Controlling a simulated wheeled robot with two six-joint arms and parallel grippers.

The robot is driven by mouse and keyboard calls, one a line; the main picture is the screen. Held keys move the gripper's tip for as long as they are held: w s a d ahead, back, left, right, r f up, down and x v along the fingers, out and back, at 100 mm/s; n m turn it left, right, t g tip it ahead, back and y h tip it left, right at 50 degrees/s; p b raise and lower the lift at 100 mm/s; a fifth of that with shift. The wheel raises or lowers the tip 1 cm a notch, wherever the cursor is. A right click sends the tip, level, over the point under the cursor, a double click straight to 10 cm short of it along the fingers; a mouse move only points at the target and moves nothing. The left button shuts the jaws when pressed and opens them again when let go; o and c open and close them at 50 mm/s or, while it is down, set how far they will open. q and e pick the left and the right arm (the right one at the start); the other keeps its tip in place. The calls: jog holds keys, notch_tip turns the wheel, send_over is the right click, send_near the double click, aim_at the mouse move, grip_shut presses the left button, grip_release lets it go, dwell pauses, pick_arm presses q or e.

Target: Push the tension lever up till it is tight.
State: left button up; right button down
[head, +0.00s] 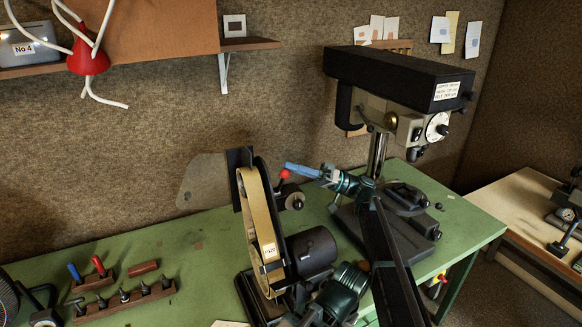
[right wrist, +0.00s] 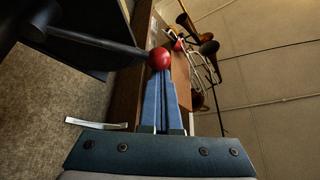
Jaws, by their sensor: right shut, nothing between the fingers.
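The tension lever is a dark rod with a red ball knob (head: 284,174), on the right side of the belt grinder (head: 252,215). In the right wrist view the red knob (right wrist: 160,58) sits right at my fingertips, with the dark rod running off to the left. My right gripper (head: 288,167) has blue fingers, shut and empty, pointing left at the knob. The fingers also show in the right wrist view (right wrist: 162,80). The tips touch or nearly touch the knob; I cannot tell which. My left gripper is not in view.
A drill press (head: 400,95) stands behind my right arm. A wooden rack (head: 125,303) with several small tools lies on the green bench (head: 200,255) at left. A shelf (head: 250,44) is on the wall above. Horns (right wrist: 205,45) hang in the right wrist view.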

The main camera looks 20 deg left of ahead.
jog(key=shift+s+d+f+b, duration=0.85)
jog(key=shift+s+d+f, duration=0.1)
jog(key=shift+s+f, duration=0.1)
jog(key=shift+s+d+f+b, duration=0.35)
jog(key=shift+d+f+b, duration=0.05)
jog(key=shift+f+b, duration=0.2)
jog(key=shift+s+d+f+b, duration=0.35)
jog(key=shift+d+f+b, duration=0.05)
jog(key=shift+f+b, duration=0.15)
jog(key=shift+s, duration=0.1)
notch_tip(320, 180, up, 5)
jog(key=w+p, duration=0.1)
jog(key=p, duration=0.4)
jog(key=b, duration=0.6)
send_near(288, 177)
jog(key=shift+w+d+f, duration=0.15)
jog(key=shift+w+d, duration=0.45)
jog(key=shift+w+d+f, duration=0.2)
jog(key=shift+w+d, duration=0.4)
jog(key=shift+w, duration=0.05)
